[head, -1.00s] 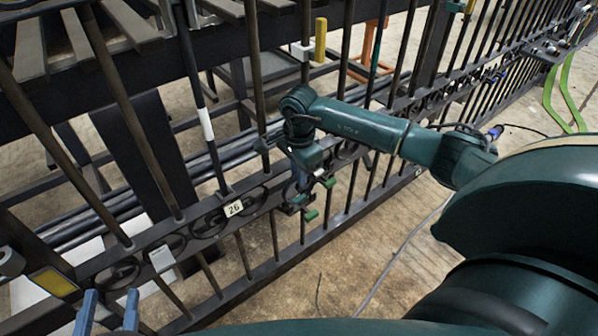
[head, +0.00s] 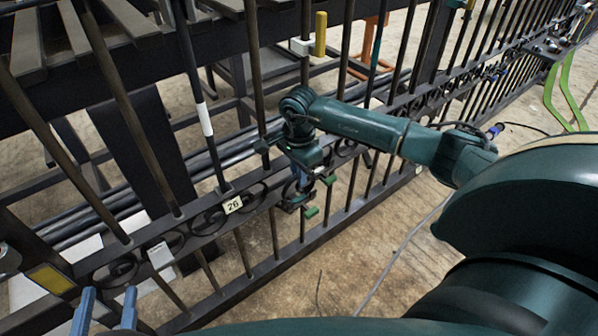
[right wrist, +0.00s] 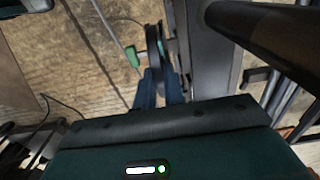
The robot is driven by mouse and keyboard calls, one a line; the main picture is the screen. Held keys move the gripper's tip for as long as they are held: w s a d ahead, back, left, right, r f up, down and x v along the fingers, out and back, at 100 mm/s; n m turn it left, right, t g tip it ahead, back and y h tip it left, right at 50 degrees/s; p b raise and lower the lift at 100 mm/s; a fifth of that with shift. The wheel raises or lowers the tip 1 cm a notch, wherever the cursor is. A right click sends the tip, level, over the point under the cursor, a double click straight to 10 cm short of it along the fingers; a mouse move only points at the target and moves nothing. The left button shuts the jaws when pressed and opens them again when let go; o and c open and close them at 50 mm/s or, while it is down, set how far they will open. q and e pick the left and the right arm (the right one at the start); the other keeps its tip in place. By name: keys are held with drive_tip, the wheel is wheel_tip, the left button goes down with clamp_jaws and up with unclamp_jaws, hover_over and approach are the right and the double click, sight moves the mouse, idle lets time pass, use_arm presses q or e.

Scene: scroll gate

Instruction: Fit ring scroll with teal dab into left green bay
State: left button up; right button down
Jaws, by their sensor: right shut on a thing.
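My right gripper (head: 303,186) is at the gate's lower scroll band, just right of the "26" tag. Its blue fingers are shut on a dark, thin curved piece (right wrist: 153,45), apparently the ring scroll, seen nearly edge-on. No teal dab can be made out on it. A green marker (right wrist: 132,57) stands beside this piece in the right wrist view. In the head view, green markers (head: 311,212) show close to the gripper; which bay they belong to I cannot tell. My left gripper (head: 106,308) is open and empty at the bottom left.
The dark gate has upright bars and a band of scrolls (head: 120,270). A number tag "26" (head: 232,205) sits on the band. One bar carries a white band (head: 205,119), another a teal band (head: 373,62). A yellow plate (head: 50,278) is at the lower left. Floor in front is mostly clear.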

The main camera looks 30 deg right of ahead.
use_arm(q)
drive_tip(key=shift+f+b, duration=0.2)
drive_tip(key=shift+b, duration=0.2)
use_arm(e)
drive_tip(key=shift+f, duration=0.55)
drive_tip(key=c, duration=1.4)
unclamp_jaws()
wheel_tip(320, 180, up, 2)
drive_tip(key=shift+r+p, duration=0.25)
drive_tip(key=shift+p, duration=0.35)
use_arm(q)
drive_tip(key=r+p, duration=0.1)
drive_tip(key=p, duration=0.2)
drive_tip(key=shift+a+r+g+y, duration=0.15)
drive_tip(key=shift+a+g+y, duration=0.05)
drive_tip(key=shift+g+y, duration=0.1)
use_arm(e)
wheel_tip(320, 180, up, 11)
drive_tip(key=shift+f, duration=0.15)
use_arm(q)
drive_tip(key=shift+a, duration=0.1)
